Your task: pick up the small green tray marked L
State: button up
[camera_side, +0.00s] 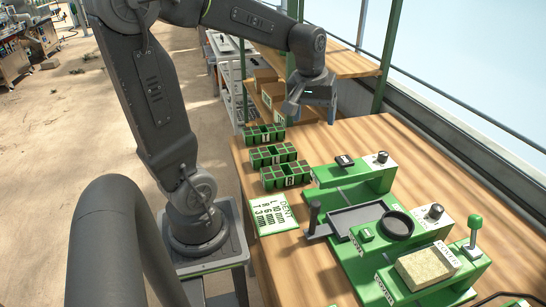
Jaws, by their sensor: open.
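Three small green trays with dark cells stand in a row near the left edge of the wooden table: a far one (264,134), a middle one (272,155) and a near one (285,175). Each has a small letter label on its front. The letters are tiny; the middle one looks most like L, but I cannot be sure. My gripper (309,108) is open and appears empty. It is up and to the right of the far tray in the picture, above the table and apart from all three trays.
A green seeding fixture (353,193) with a dark tray plate (370,217), a round dark dish (397,224) and a tan block (424,268) fills the table's right. A printed card (272,219) lies near the left edge. Wooden shelves (335,62) with green posts stand behind.

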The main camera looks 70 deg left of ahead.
jog(key=a+f+n+g+h, duration=0.1)
jog(key=a+f+n, duration=0.25)
jog(key=a, duration=0.45)
jog(key=a+f+n+g, duration=0.1)
jog(key=a+f+n, duration=0.25)
jog(key=a, duration=0.35)
send_over(285, 148)
jog(key=shift+n, duration=0.4)
jog(key=f, duration=0.7)
jog(key=shift+w+d+f, duration=0.1)
jog(key=shift+w+f, duration=0.05)
jog(key=shift+w, duration=0.1)
jog(key=shift+s+f, duration=0.15)
jog(key=shift+f, duration=2.95)
jog(key=c, duration=0.8)
jog(key=shift+o, duration=0.2)
jog(key=shift+r, duration=0.1)
